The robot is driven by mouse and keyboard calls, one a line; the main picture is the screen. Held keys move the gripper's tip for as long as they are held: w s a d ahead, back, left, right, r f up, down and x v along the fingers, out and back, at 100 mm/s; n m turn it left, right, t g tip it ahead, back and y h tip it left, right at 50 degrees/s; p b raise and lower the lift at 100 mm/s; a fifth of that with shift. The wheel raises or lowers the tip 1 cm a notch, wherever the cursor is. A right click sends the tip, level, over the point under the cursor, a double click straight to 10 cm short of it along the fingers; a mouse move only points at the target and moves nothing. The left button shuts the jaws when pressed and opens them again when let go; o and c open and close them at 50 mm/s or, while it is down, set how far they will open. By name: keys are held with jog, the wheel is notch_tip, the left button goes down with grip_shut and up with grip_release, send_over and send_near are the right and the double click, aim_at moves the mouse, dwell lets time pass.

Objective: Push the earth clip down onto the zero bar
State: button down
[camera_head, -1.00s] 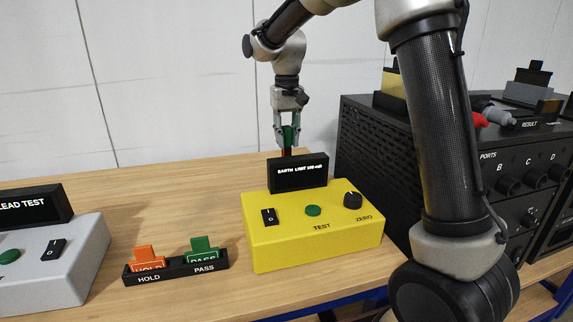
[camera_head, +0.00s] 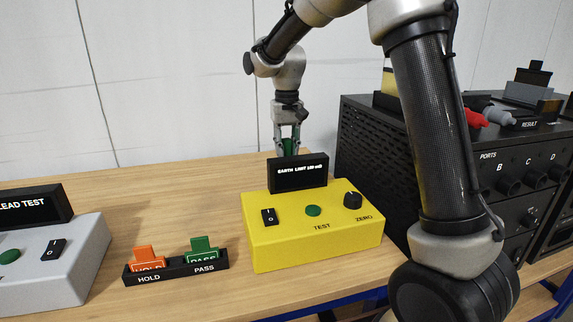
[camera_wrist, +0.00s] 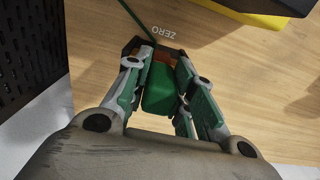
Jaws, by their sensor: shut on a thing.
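My gripper (camera_head: 287,140) is behind the yellow earth tester (camera_head: 313,240), pointing down, with its fingertips hidden by the tester's black display (camera_head: 298,174). In the wrist view my gripper (camera_wrist: 158,75) is shut on the green earth clip (camera_wrist: 160,88). The clip's far end is at the brown zero bar (camera_wrist: 165,56), which sits in a dark holder marked ZERO (camera_wrist: 150,40). Whether the clip is fully seated on the bar I cannot tell. A green lead (camera_wrist: 130,15) runs away from the holder.
A black ported unit (camera_head: 365,130) stands close to the right of my gripper. A tray with HOLD and PASS tags (camera_head: 176,270) and a grey lead tester (camera_head: 60,265) are at the left. The wooden bench (camera_head: 170,190) is clear at left of the gripper.

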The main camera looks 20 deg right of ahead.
jog(key=shift+f, duration=0.55)
jog(key=c, duration=1.1)
grip_release()
notch_tip(320, 180, up, 11)
jog(key=shift+r, duration=0.15)
jog(key=shift+w+r, duration=0.1)
jog(key=shift+r, duration=0.15)
jog(key=shift+s+d+f+t, duration=0.75)
jog(key=shift+s+d, duration=1.75)
jog(key=shift+s, duration=2.85)
jog(key=shift+s+d+f+t, duration=0.65)
jog(key=shift+s+d, duration=1.8)
jog(key=shift+s, duration=2.85)
jog(key=shift+s+d+f+t, duration=0.75)
jog(key=shift+s+d, duration=1.75)
jog(key=shift+s, duration=2.85)
